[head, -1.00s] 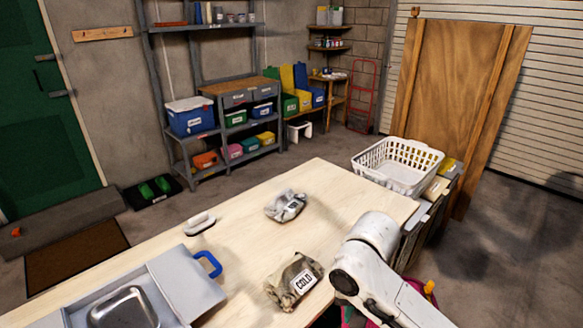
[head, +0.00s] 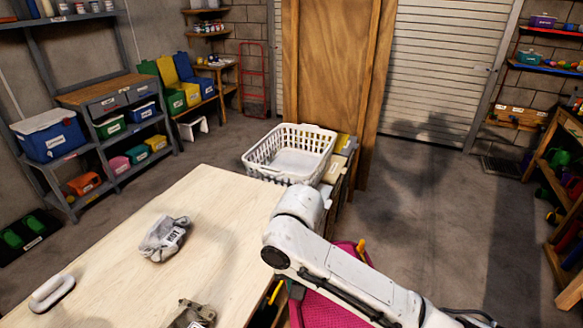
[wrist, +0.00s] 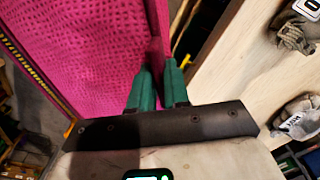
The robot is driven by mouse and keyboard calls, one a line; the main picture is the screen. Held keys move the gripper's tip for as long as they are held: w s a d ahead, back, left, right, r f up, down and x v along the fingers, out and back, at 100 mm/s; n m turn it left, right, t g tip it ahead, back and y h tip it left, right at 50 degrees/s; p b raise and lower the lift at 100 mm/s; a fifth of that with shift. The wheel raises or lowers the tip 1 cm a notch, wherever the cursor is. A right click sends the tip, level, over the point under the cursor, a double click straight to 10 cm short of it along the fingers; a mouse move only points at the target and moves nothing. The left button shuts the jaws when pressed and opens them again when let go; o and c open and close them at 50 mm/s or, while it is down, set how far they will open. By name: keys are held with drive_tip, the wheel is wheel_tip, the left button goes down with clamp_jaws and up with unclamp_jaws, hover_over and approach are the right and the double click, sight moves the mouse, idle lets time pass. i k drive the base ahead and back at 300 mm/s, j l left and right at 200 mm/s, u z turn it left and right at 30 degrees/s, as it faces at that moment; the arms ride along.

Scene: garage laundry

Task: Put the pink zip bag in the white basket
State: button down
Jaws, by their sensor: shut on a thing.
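The pink zip bag (wrist: 85,45) fills the upper left of the wrist view as a large textured magenta sheet. My gripper (wrist: 159,70) has green fingers shut on a fold of it. In the head view the bag (head: 318,312) shows below my white arm, beside the table's right edge; my gripper is hidden there. The white basket (head: 268,172) stands beyond the table's far right corner, on the far side of my arm. Its visible inside looks empty.
Storage shelves (head: 100,100) stand at left and another rack (head: 565,180) at right. The floor (head: 430,220) right of the basket is clear.

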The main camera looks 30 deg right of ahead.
sight(295, 170)
drive_tip(key=i+l+z, duration=0.3)
drive_tip(key=i+z, duration=0.65)
drive_tip(key=i, duration=0.2)
drive_tip(key=i+z, duration=0.25)
drive_tip(key=i, duration=1.05)
drive_tip(key=i+u, duration=0.2)
drive_tip(key=u, duration=0.2)
drive_tip(key=i+l+u, duration=0.1)
drive_tip(key=i+u, duration=0.35)
drive_tip(key=u, duration=0.25)
drive_tip(key=i+j+u, duration=0.1)
drive_tip(key=u, duration=0.25)
drive_tip(key=i+u, duration=0.15)
drive_tip(key=u, duration=0.15)
drive_tip(key=i+u, duration=0.1)
drive_tip(key=i, duration=0.1)
